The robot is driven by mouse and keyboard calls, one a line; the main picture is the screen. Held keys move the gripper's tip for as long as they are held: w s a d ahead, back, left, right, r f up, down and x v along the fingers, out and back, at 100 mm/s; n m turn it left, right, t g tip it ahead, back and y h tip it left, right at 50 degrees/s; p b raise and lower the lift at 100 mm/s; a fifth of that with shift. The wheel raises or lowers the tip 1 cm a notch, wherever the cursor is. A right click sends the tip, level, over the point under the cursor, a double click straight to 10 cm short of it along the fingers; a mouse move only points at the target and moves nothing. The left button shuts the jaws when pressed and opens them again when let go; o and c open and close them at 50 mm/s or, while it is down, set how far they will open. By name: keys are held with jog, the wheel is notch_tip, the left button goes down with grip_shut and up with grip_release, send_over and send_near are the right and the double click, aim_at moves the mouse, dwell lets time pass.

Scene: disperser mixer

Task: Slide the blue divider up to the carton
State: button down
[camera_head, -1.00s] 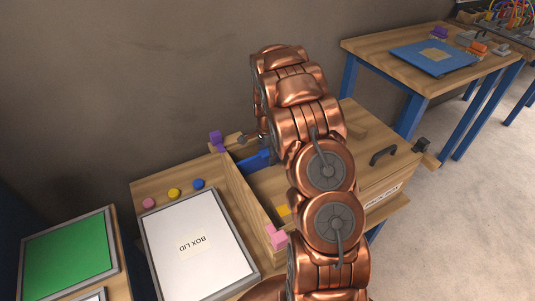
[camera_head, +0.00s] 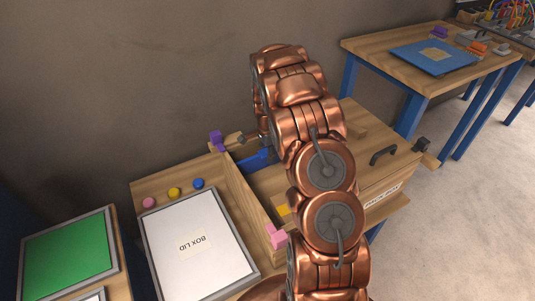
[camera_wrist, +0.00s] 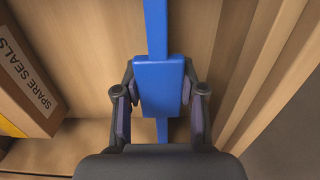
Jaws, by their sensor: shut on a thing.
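The blue divider (camera_wrist: 156,30) runs up the middle of the wrist view as a thin panel with a thicker block on it. My gripper (camera_wrist: 159,86) is shut on that block, one finger on each side. The carton (camera_wrist: 25,85), labelled SPARE SEALS, stands to the left of the divider in the wrist view, with a gap of bare wood between them. In the head view part of the blue divider (camera_head: 252,160) shows inside the wooden box, beside my arm. My arm hides much of the box there.
The wooden box wall (camera_head: 243,195) has a pink block (camera_head: 277,237) and a purple block (camera_head: 216,139) at its ends. In the wrist view, stepped wooden walls (camera_wrist: 265,70) stand right of the divider.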

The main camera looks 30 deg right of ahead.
jog(key=s, duration=0.4)
jog(key=s+b, duration=0.1)
jog(key=s, duration=0.3)
jog(key=s+a, duration=0.1)
jog(key=s, duration=0.3)
jog(key=shift+s+b, duration=0.15)
jog(key=shift+b, duration=0.15)
jog(key=c, duration=0.6)
grip_release()
jog(key=shift+c, duration=0.2)
jog(key=shift+r, duration=0.1)
notch_tip(320, 180, up, 12)
